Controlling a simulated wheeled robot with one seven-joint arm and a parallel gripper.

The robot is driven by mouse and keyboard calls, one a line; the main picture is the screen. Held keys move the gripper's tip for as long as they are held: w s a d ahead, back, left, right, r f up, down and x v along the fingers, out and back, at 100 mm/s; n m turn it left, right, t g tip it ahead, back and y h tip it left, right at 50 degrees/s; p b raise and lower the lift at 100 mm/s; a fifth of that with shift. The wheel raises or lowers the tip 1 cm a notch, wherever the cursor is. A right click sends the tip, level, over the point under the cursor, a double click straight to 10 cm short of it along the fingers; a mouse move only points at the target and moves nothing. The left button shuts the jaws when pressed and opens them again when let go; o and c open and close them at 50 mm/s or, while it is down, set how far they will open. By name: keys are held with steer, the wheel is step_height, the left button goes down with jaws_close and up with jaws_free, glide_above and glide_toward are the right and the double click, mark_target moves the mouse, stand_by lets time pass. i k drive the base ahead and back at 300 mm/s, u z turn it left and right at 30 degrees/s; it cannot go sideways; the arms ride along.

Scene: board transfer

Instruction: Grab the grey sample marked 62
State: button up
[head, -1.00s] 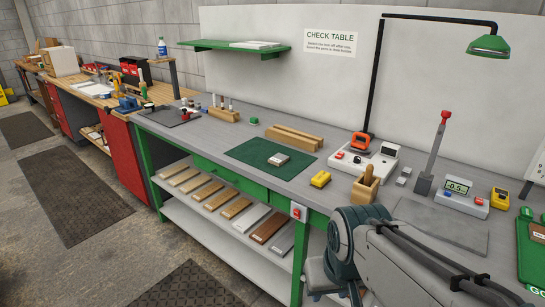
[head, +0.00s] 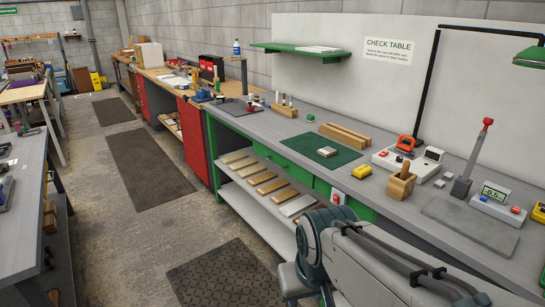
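Several flat board samples lie in a row on the lower shelf (head: 250,210) of the green-framed bench. The grey board seen at the right end of the row earlier is now hidden behind my arm. No number 62 is readable on any board. A small pale block with a label (head: 327,152) lies on the green mat (head: 342,160) on the bench top; its marking is unreadable. My gripper is not in view; only my arm shows, at lower right.
The bench top holds a yellow device (head: 361,171), a wooden holder (head: 401,184) and a grey plate (head: 470,222). Another table (head: 25,205) stands at the left. The aisle floor with dark mats (head: 150,172) between is open.

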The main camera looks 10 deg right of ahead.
mark_target(327, 151)
steer(key=u, duration=0.65)
steer(key=i, duration=1.8)
steer(key=z, duration=0.95)
steer(key=i, duration=0.95)
steer(key=z, duration=1.5)
steer(key=i, duration=0.5)
steer(key=z, duration=0.4)
